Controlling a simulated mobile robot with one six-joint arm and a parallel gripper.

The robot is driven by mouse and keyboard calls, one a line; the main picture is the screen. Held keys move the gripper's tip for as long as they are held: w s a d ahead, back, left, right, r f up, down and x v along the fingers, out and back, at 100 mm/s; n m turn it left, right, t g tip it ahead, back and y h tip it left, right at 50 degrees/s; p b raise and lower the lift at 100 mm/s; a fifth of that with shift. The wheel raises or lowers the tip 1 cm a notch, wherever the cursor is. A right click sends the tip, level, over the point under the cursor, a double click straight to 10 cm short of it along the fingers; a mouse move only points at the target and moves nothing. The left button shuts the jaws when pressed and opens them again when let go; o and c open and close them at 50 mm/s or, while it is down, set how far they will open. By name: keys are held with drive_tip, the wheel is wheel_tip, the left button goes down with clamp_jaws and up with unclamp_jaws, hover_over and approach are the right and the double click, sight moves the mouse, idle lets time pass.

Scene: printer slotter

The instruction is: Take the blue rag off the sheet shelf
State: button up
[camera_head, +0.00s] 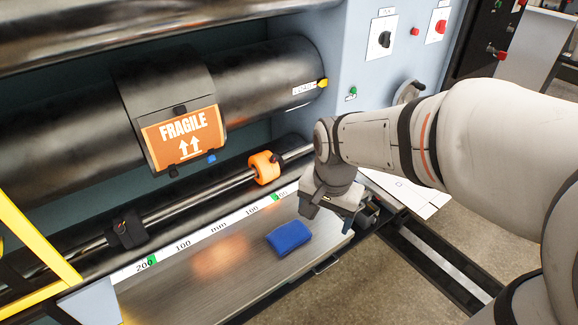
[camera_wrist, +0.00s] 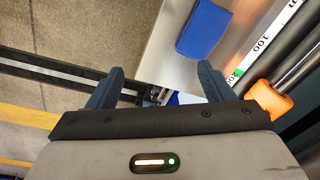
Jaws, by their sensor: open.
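The blue rag (camera_head: 288,237) lies folded on the metal sheet shelf (camera_head: 180,287), near the shelf's right end in the head view. In the wrist view the rag (camera_wrist: 203,28) is at the top, on the bare shelf (camera_wrist: 165,62), ahead of my right fingertip. My gripper (camera_head: 330,215) is to the right of the rag and above the shelf's right end, apart from the rag. In the wrist view my gripper (camera_wrist: 160,78) has its two fingers spread wide with nothing between them.
A ruler strip (camera_head: 215,228) runs along the shelf's back edge. Behind it are a shaft with an orange collar (camera_head: 264,167) and a dark roller with an orange FRAGILE sheet (camera_head: 182,138). A yellow frame (camera_head: 35,240) stands at left. A dark floor rail (camera_head: 435,262) lies at right.

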sight(290, 233)
drive_tip(key=shift+o, duration=1.2)
drive_tip(key=w+a+f+m, duration=0.1)
drive_tip(key=a, duration=0.1)
drive_tip(key=w+a+f+m, duration=0.1)
drive_tip(key=w+m, duration=0.1)
drive_tip(key=w+a+f+m+g, duration=0.1)
drive_tip(key=a+f+m, duration=0.1)
drive_tip(key=shift+w+a+p, duration=0.35)
drive_tip(key=shift+w+p, duration=0.05)
drive_tip(key=shift+w+a+f, duration=0.1)
drive_tip(key=shift+a+f, duration=0.1)
drive_tip(key=shift+f, duration=0.1)
drive_tip(key=f, duration=0.5)
drive_tip(key=a+f, duration=0.1)
drive_tip(key=f, duration=0.1)
drive_tip(key=shift+w+f+p, duration=0.2)
drive_tip(key=shift+f+p, duration=0.1)
drive_tip(key=shift+p, duration=0.05)
drive_tip(key=c, duration=1.1)
